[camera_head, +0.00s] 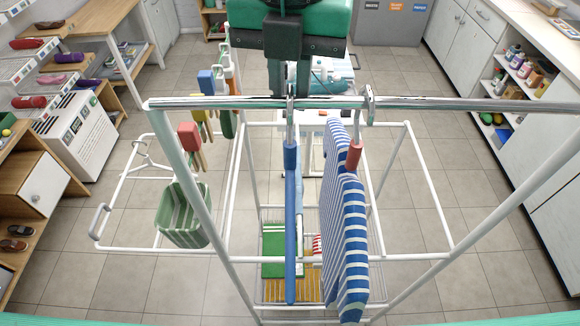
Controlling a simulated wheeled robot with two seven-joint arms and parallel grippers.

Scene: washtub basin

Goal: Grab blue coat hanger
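The blue coat hanger (291,215) hangs edge-on from a metal rail (220,103) by its silver hook. It shows as a long narrow blue shape with nothing hanging on it. My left gripper (290,85) is at the top centre, pointing down, just above the rail at the blue hanger's hook. Its two dark fingers look apart, one on each side of the hook, with background visible between them. Whether a finger touches the hook is unclear. My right gripper is not in view.
A red hanger (354,155) with a blue-and-white striped cloth (345,235) hangs close on the right. The white drying rack (405,185) stands around both. A green basket (181,214) and several brushes hang on the left. Counters and shelves line both sides.

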